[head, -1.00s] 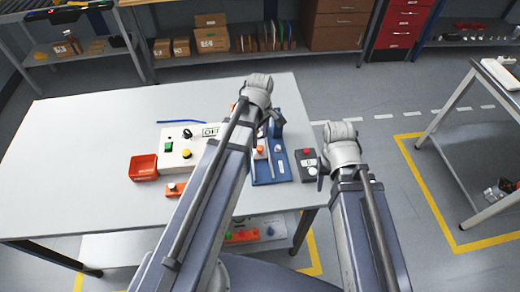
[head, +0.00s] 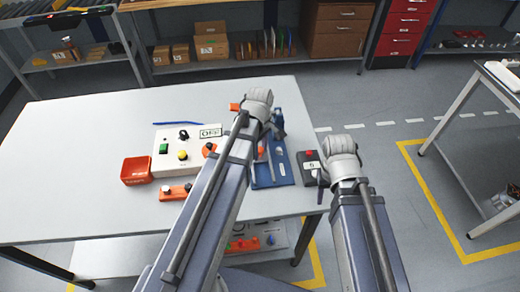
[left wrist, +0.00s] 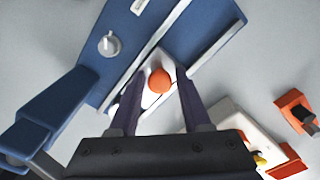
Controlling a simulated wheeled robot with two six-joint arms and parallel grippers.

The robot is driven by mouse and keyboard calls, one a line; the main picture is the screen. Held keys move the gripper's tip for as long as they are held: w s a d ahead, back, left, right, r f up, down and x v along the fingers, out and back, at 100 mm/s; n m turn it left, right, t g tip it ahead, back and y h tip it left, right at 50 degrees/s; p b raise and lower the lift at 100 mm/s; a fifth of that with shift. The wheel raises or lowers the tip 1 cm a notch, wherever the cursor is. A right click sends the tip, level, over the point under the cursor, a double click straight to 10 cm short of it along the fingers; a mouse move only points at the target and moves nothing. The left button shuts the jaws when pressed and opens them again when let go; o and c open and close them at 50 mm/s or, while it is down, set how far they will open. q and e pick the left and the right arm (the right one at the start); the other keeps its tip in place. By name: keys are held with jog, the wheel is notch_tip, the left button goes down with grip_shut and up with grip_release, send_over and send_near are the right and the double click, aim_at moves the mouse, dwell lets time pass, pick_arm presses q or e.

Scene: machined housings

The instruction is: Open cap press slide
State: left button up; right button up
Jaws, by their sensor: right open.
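The blue press fixture (head: 284,172) stands near the table's right end, partly hidden by my left arm. In the left wrist view its blue base (left wrist: 195,25) carries a metal rail and a pale slide block with a round orange knob (left wrist: 160,80). My left gripper (left wrist: 161,70) is open, with one finger on each side of the orange knob and small gaps showing; it also shows over the fixture in the head view (head: 264,152). My right gripper (head: 322,178) is open and empty, beside a dark box with a red button (head: 309,166).
A cream control box (head: 172,147) with green and yellow buttons stands left of the fixture. A red-orange bin (head: 136,170) and an orange block (head: 174,193) are near it. A blue rod (head: 178,123) lies behind. The table's left side (head: 70,150) is clear.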

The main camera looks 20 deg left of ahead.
pick_arm(q)
grip_shut()
dwell(1.1)
